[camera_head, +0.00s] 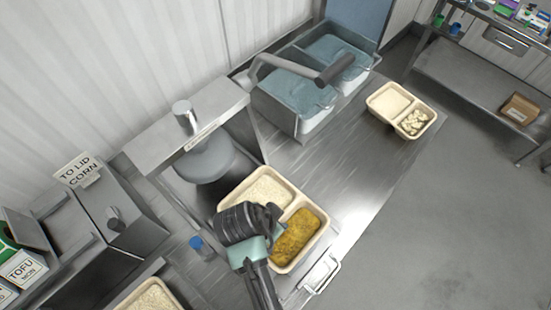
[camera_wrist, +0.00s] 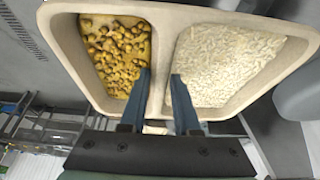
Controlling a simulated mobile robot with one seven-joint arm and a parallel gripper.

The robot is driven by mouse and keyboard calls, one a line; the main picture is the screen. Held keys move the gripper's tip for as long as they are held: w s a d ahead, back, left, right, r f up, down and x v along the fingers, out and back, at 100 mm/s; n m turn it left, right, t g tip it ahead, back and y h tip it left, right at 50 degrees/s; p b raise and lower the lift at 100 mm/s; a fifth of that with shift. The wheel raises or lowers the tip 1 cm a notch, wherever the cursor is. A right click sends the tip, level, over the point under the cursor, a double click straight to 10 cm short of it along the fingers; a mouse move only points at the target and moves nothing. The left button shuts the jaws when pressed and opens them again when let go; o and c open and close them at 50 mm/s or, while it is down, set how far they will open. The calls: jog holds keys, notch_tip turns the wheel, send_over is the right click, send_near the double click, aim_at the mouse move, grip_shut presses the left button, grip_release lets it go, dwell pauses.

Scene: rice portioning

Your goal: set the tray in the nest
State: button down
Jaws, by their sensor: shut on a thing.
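A cream two-compartment tray (camera_head: 301,195) holds white rice (camera_head: 266,190) in one compartment and yellow-brown chickpea food (camera_head: 298,236) in the other. In the wrist view the tray (camera_wrist: 298,48) fills the upper part, with the chickpea food at left and the rice at right. My gripper (camera_wrist: 163,88) is shut on the tray's near side, at the divider between the compartments. In the head view my gripper and wrist cover part of the tray. The tray is just in front of a grey machine with a round head (camera_head: 205,160). No nest can be clearly made out; the tray and machine may hide it.
A second filled tray (camera_head: 428,107) sits on the steel counter (camera_head: 335,165) at upper right. Another rice tray (camera_head: 150,293) is at bottom left, near a small blue object (camera_head: 196,243). The counter's middle is clear.

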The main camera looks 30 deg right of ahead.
jog(key=shift+s+f+b, duration=0.25)
jog(key=shift+f+b, duration=0.55)
jog(key=shift+b, duration=0.1)
notch_tip(320, 180, down, 5)
jog(key=b, duration=0.4)
jog(key=shift+f, duration=0.1)
jog(key=shift+w+f+b, duration=0.1)
jog(key=shift+f+b, duration=0.1)
jog(key=shift+b, duration=0.15)
jog(key=shift+f+p, duration=0.35)
jog(key=shift+f, duration=0.1)
dwell(1.5)
jog(key=shift+c, duration=1.7)
grip_release()
jog(key=shift+o, duration=1.3)
